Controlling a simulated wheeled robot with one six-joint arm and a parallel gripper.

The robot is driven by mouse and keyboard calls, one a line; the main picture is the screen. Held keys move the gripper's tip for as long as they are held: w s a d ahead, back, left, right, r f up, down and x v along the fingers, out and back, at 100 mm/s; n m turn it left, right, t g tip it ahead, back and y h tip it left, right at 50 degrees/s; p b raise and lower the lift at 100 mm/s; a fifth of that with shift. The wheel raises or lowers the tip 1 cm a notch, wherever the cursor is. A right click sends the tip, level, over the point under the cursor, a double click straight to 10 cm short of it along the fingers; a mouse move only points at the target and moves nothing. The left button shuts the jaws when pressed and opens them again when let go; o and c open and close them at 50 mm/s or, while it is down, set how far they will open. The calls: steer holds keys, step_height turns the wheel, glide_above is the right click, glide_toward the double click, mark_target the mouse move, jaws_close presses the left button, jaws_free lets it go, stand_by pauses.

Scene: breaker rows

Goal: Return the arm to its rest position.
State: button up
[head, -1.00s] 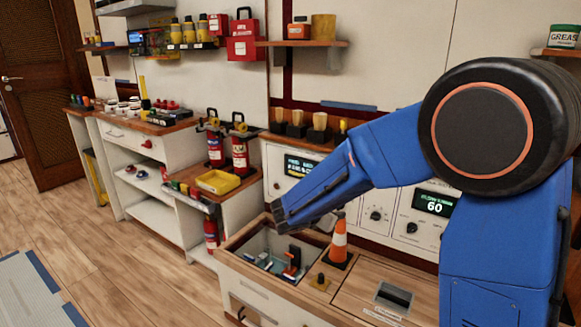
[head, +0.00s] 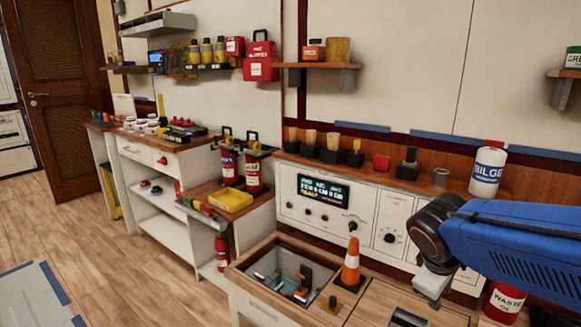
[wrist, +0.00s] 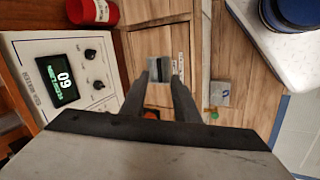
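My arm (head: 515,245) is blue and enters the head view from the right edge. Its black wrist and pale grey end hang at the lower right, in front of the white control panel. My gripper (wrist: 162,78) shows in the wrist view as two dark fingers with a gap between them. It is open and holds nothing that I can see. A wooden top with a square recess (wrist: 159,68) lies beyond the fingertips. The fingers do not show clearly in the head view.
An orange-and-white cone (head: 351,263) stands beside an open bin (head: 228,272) with tools in it. A red waste container (head: 504,303) stands near my wrist, and a bilge bottle (head: 487,169) is on the ledge behind. Floor at the left (head: 105,245) is clear.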

steer(key=s+a+m+t+y, duration=0.1)
steer(key=s+a+m+y, duration=0.3)
steer(key=s+m, duration=0.3)
steer(key=s, duration=0.3)
steer(key=shift+s+m, duration=0.3)
steer(key=shift+o, duration=0.2)
